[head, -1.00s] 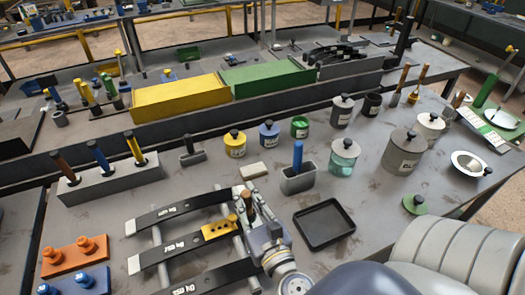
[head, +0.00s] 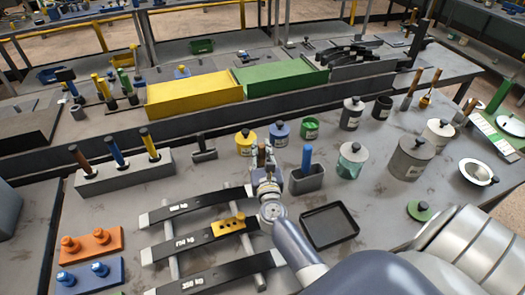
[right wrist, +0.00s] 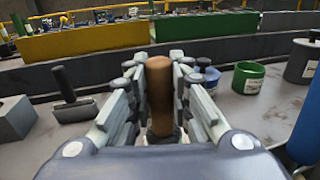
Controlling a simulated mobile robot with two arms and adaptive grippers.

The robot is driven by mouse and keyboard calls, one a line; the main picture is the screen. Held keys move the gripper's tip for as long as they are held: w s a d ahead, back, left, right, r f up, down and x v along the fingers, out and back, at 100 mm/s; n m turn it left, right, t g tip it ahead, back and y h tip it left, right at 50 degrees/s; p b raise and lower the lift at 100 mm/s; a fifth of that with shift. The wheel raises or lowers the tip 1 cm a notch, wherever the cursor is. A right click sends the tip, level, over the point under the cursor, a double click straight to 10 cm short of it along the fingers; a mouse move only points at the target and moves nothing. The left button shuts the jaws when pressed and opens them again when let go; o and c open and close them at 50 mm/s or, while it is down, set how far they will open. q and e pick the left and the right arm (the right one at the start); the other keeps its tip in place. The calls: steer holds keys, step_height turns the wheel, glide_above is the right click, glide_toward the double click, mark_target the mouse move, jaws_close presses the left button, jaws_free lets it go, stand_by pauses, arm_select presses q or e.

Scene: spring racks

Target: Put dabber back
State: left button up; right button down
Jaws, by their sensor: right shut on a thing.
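My right gripper (head: 263,158) is shut on the dabber. Its upright brown handle (right wrist: 160,82) shows between the fingers in the right wrist view. The dabber's lower end is hidden by the fingers and the hand. In the head view this gripper is just in front of the yellow pot (head: 246,142) and the blue pot (head: 279,135), left of the grey holder (head: 308,181) with a blue handle (head: 306,158) standing in it. My left gripper is not in view.
A black tray (head: 329,226) lies right of my arm. Dark weighted bars (head: 190,206) lie front left. A grey block (head: 124,172) holds three handled tools. The green pot (head: 310,128), glass jar (head: 351,161) and grey canister (head: 408,158) stand to the right.

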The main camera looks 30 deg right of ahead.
mark_target(263, 152)
steer(key=shift+d+x, duration=0.2)
steer(key=shift+x, duration=1)
steer(key=shift+w+d+f, duration=0.15)
steer(key=shift+w+d, duration=0.05)
steer(key=shift+d, duration=0.1)
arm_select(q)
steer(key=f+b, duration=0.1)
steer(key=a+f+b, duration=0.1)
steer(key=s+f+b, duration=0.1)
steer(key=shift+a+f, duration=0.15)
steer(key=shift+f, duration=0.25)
arm_select(e)
steer(key=f, duration=0.3)
steer(key=shift+w+d+f, duration=0.2)
steer(key=shift+w+f, duration=0.05)
steer(key=shift+f, duration=0.05)
arm_select(q)
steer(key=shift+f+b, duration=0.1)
steer(key=shift+b, duration=0.25)
arm_select(e)
steer(key=shift+f, duration=0.2)
steer(key=c, duration=1.5)
jaws_free()
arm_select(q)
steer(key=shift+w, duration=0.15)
arm_select(e)
steer(key=shift+o, duration=0.2)
steer(key=shift+r, duration=0.1)
